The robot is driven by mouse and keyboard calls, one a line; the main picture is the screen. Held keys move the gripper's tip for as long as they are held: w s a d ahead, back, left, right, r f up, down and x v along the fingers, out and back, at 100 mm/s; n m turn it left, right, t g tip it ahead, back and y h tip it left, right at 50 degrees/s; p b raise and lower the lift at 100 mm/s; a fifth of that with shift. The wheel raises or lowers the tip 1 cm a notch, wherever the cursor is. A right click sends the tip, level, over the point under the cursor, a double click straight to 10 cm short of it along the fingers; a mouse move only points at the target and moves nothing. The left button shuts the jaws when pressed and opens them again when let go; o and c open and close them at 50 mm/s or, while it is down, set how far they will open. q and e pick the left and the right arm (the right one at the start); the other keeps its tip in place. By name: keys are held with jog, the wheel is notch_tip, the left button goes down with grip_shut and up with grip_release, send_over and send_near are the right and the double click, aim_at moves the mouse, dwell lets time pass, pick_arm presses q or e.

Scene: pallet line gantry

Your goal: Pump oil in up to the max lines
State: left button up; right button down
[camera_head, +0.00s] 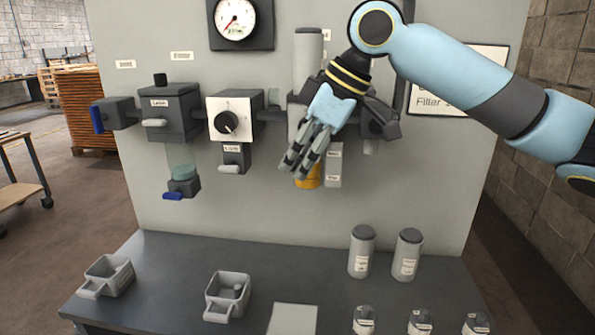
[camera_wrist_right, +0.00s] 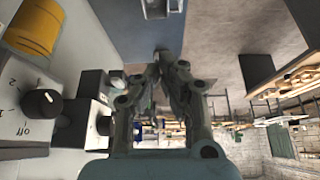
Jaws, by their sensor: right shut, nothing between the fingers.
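A grey panel (camera_head: 240,190) carries a row of air-line units. A yellow cup (camera_head: 310,181) hangs low on the row, partly hidden behind my right gripper (camera_head: 292,167); what looks like the same yellow cup (camera_wrist_right: 35,30) is at the upper left of the right wrist view. A pale green clear bowl (camera_head: 182,171) hangs under the left unit (camera_head: 170,112). Max lines and oil levels cannot be made out. My right gripper is shut and empty, pointing down in front of the panel; it also shows in the wrist view (camera_wrist_right: 168,65). My left gripper is out of view.
A dial gauge (camera_head: 235,20) and a black knob (camera_head: 227,122) are on the panel. The shelf (camera_head: 180,262) below holds two grey scoop-like containers (camera_head: 108,275) (camera_head: 229,294), two tall canisters (camera_head: 361,253) (camera_head: 407,256) and several smaller ones. The shelf's middle is largely clear.

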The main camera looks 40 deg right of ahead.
jog(key=shift+s+a+f, duration=0.25)
jog(key=shift+a+f, duration=0.1)
jog(key=shift+f, duration=0.4)
dwell(0.5)
jog(key=s+a+f+m+h, duration=0.1)
jog(key=s+a+f, duration=0.2)
jog(key=f, duration=0.2)
jog(key=s+a+f+m, duration=0.1)
jog(key=s+a+f, duration=0.1)
jog(key=s+f, duration=0.3)
jog(key=s+a+f+m+h, duration=0.25)
jog(key=s+f+m, duration=0.2)
jog(key=s, duration=0.65)
jog(key=s+d+f+g+b, duration=0.15)
jog(key=f+b, duration=0.25)
jog(key=f, duration=1.4)
jog(key=d+f+g+b, duration=0.15)
jog(key=f+b, duration=0.35)
jog(key=f, duration=1.3)
jog(key=s+d+f+b, duration=0.1)
jog(key=s+f+b, duration=0.5)
jog(key=s+f, duration=1.3)
notch_tip(320, 180, down, 4)
jog(key=shift+d+g, duration=0.2)
jog(key=shift+g, duration=0.1)
